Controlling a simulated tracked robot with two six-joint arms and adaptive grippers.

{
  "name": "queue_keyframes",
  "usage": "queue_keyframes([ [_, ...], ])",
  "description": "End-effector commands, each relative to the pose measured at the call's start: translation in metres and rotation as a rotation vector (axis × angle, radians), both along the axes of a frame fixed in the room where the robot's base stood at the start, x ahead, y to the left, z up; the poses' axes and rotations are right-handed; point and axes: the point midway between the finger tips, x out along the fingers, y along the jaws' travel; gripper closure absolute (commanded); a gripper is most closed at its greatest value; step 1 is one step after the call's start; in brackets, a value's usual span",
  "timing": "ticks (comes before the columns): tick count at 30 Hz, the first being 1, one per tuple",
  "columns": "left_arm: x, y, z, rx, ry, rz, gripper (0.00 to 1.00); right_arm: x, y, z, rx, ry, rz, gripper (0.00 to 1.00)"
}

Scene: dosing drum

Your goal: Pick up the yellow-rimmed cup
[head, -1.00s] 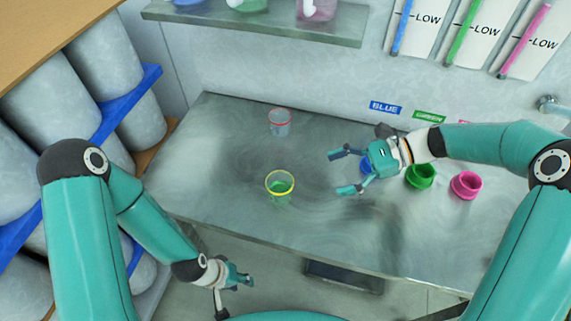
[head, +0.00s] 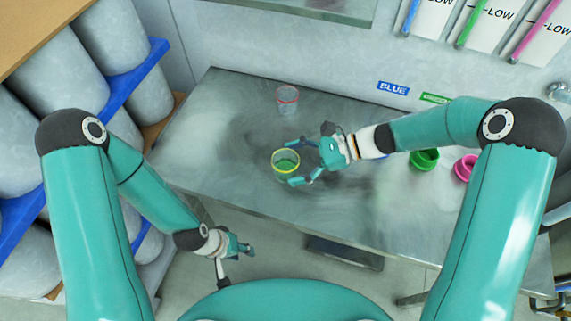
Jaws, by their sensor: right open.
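The yellow-rimmed cup (head: 284,167) stands upright on the metal table and is clear, with green contents low inside. My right gripper (head: 293,163) is open beside the cup's right side. Its upper finger reaches the far right of the rim and its lower finger reaches the near right side. Whether the fingers touch the cup I cannot tell. My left gripper (head: 240,248) hangs low in front of the table, away from the cup, and its finger gap is not clear.
A red-rimmed clear cup (head: 287,99) stands behind on the table (head: 215,150). A green pot (head: 424,160) and a pink pot (head: 465,167) stand at the right. The table left of the yellow-rimmed cup is clear. A shelf (head: 300,8) hangs above.

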Motion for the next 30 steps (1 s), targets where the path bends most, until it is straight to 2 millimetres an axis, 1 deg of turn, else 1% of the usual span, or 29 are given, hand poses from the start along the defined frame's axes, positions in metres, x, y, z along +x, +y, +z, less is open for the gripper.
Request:
queue_keyframes([
  [1,0.0,0.0,0.005,0.0,0.0,0.0,0.6,-0.003,0.007,0.0,0.0,0.005,0.004,0.14],
  [4,0.0,0.0,0.011,0.0,0.0,0.0,0.6,-0.006,0.02,-0.007,0.0,0.006,0.004,0.14],
  [6,0.0,0.0,0.013,0.0,0.0,0.0,0.6,-0.006,0.029,-0.011,0.001,0.003,0.004,0.14],
  [9,0.0,0.0,0.014,0.0,0.0,0.0,0.6,-0.006,0.037,-0.015,0.001,0.002,0.002,0.14],
  [17,0.0,0.0,0.014,0.0,0.0,0.0,0.6,-0.006,0.039,-0.017,0.0,0.0,0.001,0.14],
  [20,0.0,0.0,0.014,0.0,0.0,0.0,0.6,-0.006,0.039,-0.017,0.001,0.0,0.001,0.29],
  [27,0.0,0.0,0.014,0.0,0.0,0.0,0.6,-0.006,0.039,-0.017,0.001,0.0,0.001,0.69],
  [29,0.0,0.0,0.014,0.0,0.0,0.0,0.6,-0.005,0.039,-0.017,0.001,0.0,0.001,0.79],
  [30,0.0,0.0,0.014,0.0,0.0,0.0,0.6,-0.005,0.039,-0.017,0.001,0.0,0.001,0.8],
])
